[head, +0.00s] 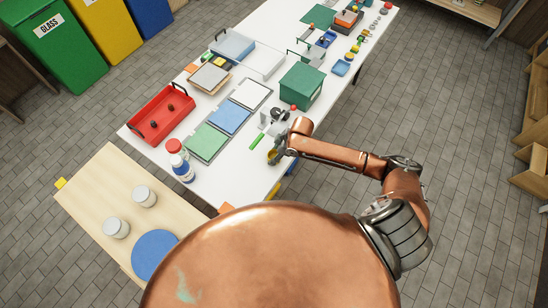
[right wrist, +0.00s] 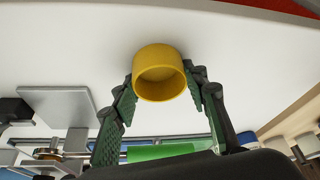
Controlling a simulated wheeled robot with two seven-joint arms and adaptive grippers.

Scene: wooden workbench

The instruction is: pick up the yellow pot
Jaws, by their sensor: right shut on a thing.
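The yellow pot (right wrist: 160,60) is a small round cup, and its open mouth faces the camera in the right wrist view. My right gripper (right wrist: 161,88) is shut on it, with one green-padded finger on each side. In the head view the yellow pot (head: 272,155) shows small and partly covered at the tip of my right gripper (head: 275,153), over the near right part of the white table. I cannot tell whether the pot touches the table. My left gripper is in no view.
The white table (head: 222,185) holds a green bar (head: 257,140), a green box (head: 302,87), coloured panels, a red tray (head: 140,127) and bottles (head: 180,165). A wooden table (head: 95,205) with two pale jars stands at the near left. Bare white surface lies in front of the gripper.

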